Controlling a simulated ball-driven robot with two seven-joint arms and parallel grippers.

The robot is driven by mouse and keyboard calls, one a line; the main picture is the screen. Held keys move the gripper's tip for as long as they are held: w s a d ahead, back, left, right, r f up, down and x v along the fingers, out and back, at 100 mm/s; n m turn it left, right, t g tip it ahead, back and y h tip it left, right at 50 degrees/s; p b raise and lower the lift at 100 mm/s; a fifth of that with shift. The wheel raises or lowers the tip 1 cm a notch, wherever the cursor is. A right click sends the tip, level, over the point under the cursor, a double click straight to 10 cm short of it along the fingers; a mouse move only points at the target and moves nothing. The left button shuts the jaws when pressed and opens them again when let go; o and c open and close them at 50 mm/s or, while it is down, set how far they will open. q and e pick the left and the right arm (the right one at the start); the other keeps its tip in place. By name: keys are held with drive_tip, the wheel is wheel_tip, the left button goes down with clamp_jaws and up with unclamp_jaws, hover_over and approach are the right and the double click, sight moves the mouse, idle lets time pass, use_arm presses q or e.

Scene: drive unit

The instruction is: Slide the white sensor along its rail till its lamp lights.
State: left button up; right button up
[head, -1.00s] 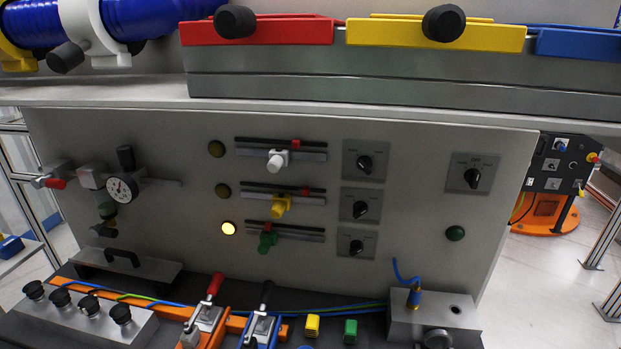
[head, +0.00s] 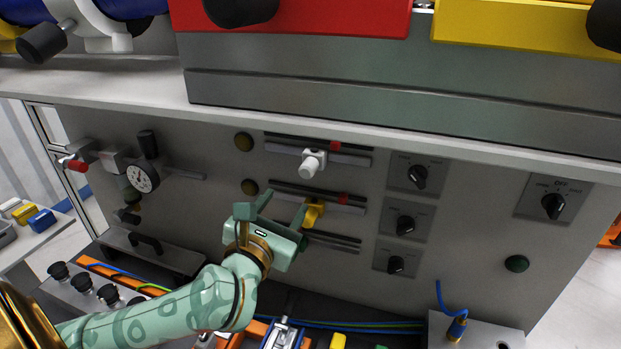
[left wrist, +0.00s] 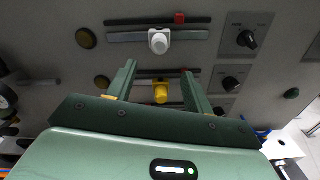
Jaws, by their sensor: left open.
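The white sensor (head: 312,163) sits on the top rail (head: 348,159), left of the red mark on the strip above it. Its lamp (head: 243,142), at the left end of that row, is dark. My left gripper (head: 279,211) is open in front of the panel, below the white sensor and close to the yellow sensor (head: 314,212) on the middle rail. In the left wrist view the white sensor (left wrist: 159,41) is beyond and above the two spread fingers, and the yellow sensor (left wrist: 160,92) shows between them. My gripper hides the green sensor and the bottom lamp. My right gripper is not in view.
The middle row's lamp (head: 249,187) is dark. Rotary switches (head: 419,177) stand right of the rails. A shelf edge (head: 400,147) juts out above the panel. A gauge (head: 143,177) is at the left, and levers and a blue cable (head: 440,297) lie below.

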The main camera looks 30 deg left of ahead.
use_arm(q)
drive_tip(key=p, duration=0.1)
approach(305, 173)
drive_tip(key=w, duration=0.3)
drive_tip(key=x, duration=0.5)
drive_tip(key=p+x, duration=0.1)
drive_tip(key=x, duration=0.1)
drive_tip(key=shift+w+a, duration=0.25)
drive_tip(key=shift+a, duration=0.15)
drive_tip(key=shift+w+a, duration=0.1)
drive_tip(key=shift+w, duration=0.25)
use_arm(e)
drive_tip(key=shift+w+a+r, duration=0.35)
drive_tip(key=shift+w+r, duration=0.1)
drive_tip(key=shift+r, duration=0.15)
